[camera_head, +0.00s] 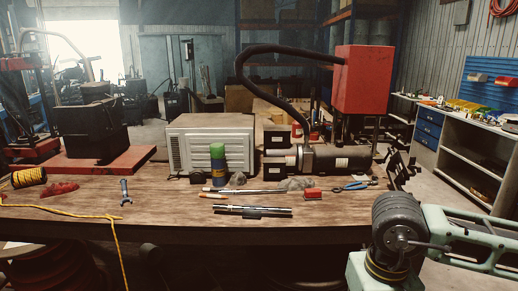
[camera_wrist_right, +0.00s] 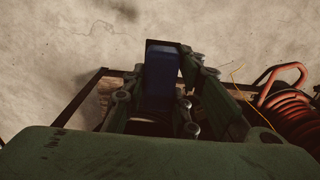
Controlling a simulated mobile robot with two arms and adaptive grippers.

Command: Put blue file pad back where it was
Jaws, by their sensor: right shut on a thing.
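The blue file pad (camera_wrist_right: 162,72) is a dark blue block in the right wrist view. My right gripper (camera_wrist_right: 160,97) is shut on it, with a finger on either side. Pale concrete floor lies below and around it. In the head view neither gripper shows; only part of my right arm is at the lower right, and the pad is not visible there. My left gripper is in neither view.
A red coil (camera_wrist_right: 300,110) is at the right of the wrist view.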

